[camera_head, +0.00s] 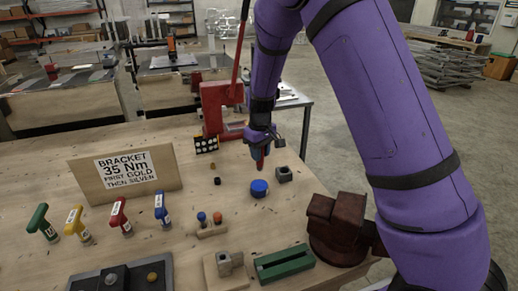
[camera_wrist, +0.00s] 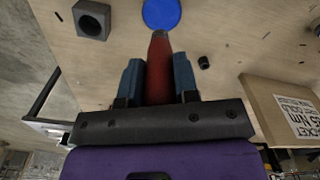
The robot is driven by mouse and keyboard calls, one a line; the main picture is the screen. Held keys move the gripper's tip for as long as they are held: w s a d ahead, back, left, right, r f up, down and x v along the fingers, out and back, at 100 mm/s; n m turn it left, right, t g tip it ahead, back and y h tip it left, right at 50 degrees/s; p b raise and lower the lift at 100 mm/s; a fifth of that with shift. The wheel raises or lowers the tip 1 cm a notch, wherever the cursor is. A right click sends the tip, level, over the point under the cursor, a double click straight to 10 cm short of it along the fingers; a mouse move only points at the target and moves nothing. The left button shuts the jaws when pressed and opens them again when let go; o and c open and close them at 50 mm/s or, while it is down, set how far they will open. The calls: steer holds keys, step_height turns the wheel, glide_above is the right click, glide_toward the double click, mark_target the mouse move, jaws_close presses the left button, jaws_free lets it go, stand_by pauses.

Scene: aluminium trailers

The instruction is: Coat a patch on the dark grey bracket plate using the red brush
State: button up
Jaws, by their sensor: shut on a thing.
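My gripper (camera_head: 264,142) is shut on a red tapered tool that looks like the red brush (camera_head: 262,160). In the wrist view the brush (camera_wrist: 158,75) is between the two blue-grey fingers, and its narrow end points towards a round blue pot or disc (camera_wrist: 161,13). In the head view the brush hangs above the blue pot (camera_head: 259,189); whether they touch, I cannot tell. The dark grey bracket plate (camera_head: 122,276) lies at the bottom left of the head view, far from my gripper, with a gold-coloured bolt (camera_head: 152,277) on it. Its near part is cut off.
A grey block with a hole (camera_head: 284,174) stands right of the pot. A dark red vise (camera_head: 336,225) and a green block (camera_head: 285,263) are nearer. Several coloured-handled tools (camera_head: 119,216) stand left by a torque sign (camera_head: 124,171). A red stand (camera_head: 215,108) is behind.

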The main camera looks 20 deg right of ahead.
mark_target(259, 166)
steer(key=shift+a+f, duration=0.2)
steer(key=shift+f, duration=2.7)
steer(key=shift+f, duration=0.55)
steer(key=shift+r, duration=0.1)
steer(key=shift+r, duration=3.45)
